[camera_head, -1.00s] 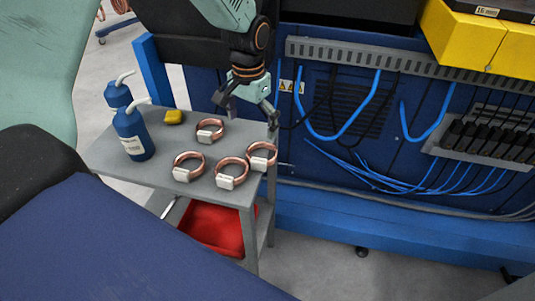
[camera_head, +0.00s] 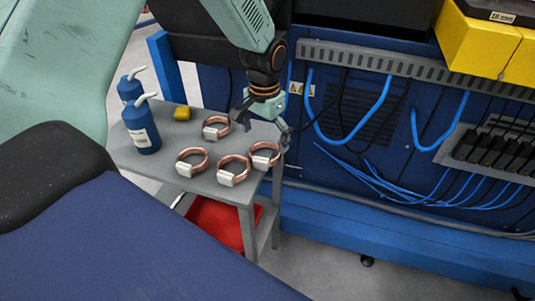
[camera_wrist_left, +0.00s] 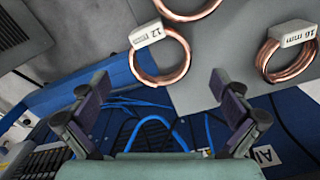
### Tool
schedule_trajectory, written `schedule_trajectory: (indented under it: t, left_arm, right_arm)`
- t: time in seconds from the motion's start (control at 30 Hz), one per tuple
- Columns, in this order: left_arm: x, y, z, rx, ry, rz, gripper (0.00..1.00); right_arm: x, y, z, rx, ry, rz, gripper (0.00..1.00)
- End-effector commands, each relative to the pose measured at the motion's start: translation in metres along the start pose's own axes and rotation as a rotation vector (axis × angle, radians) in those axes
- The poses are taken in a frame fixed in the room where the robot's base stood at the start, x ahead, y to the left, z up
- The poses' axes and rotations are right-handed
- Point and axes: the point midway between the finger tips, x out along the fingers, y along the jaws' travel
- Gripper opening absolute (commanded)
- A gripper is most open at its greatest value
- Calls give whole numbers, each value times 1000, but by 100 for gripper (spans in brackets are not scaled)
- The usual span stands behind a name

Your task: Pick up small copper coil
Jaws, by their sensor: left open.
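Several copper coils with white label blocks lie on the grey cart top: one at the back (camera_head: 222,122), one at the left (camera_head: 203,153), one at the front (camera_head: 247,168) and one at the right (camera_head: 276,151). My left gripper (camera_head: 262,132) is open and empty above the cart's back right edge, just beyond the right coil. In the left wrist view its spread fingers (camera_wrist_left: 160,88) are apart, with a coil labelled 12 mm (camera_wrist_left: 184,62) ahead between them. A coil labelled 16 mm (camera_wrist_left: 268,55) is at right. Another coil (camera_wrist_left: 190,17) is cut off at the top.
A blue cabinet (camera_head: 345,210) with loose blue cables (camera_head: 376,117) is close to the gripper's right.

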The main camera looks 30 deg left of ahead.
Motion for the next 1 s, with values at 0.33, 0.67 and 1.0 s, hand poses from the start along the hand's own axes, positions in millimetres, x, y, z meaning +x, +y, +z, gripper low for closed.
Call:
schedule_trajectory:
  t: [0.33, 0.67, 1.0]
  left_arm:
    - [42, 4, 3, -2, -1, 1, 100]
    - [40, 5, 3, -1, -1, 0, 86]
    - [41, 5, 3, -1, -1, 1, 57]
  right_arm:
    - [7, 0, 0, -1, 0, 0, 40]
    - [6, 0, 0, 0, 0, 0, 40]
    - [6, 0, 0, 0, 0, 0, 40]
